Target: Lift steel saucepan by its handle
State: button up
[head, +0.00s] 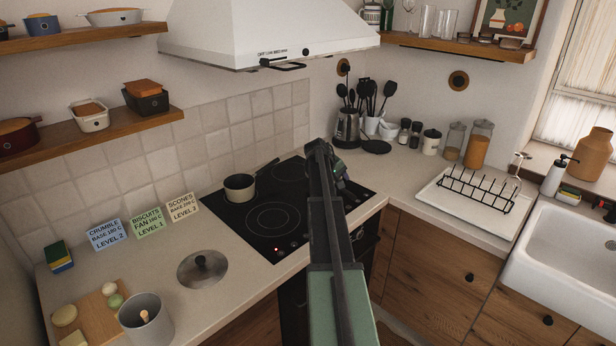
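A small saucepan (240,188), pale outside with a dark inside, stands upright on the left part of the black hob (237,222). Its dark handle (267,166) points up and to the right, toward the back of the hob. My arm reaches up over the right half of the hob. The end of my arm, with my gripper (341,178), is to the right of the saucepan and apart from it. The fingers are too small and too hidden by my arm to tell whether they are open or shut.
A steel lid (202,268) lies on the counter left of the hob. A grey pot (146,320) stands at the front left. Three recipe cards (148,222) stand along the tiles.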

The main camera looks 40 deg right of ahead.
aim_at(346, 192)
jog(key=b+x, duration=0.5)
jog(key=shift+s+f, duration=0.1)
jog(key=shift+f, duration=0.25)
jog(key=shift+r, duration=0.1)
jog(key=b+x, duration=0.4)
jog(key=x, duration=0.1)
jog(key=shift+d, duration=0.25)
jog(key=shift+a+r, duration=0.1)
jog(key=shift+r, duration=0.05)
grip_shut()
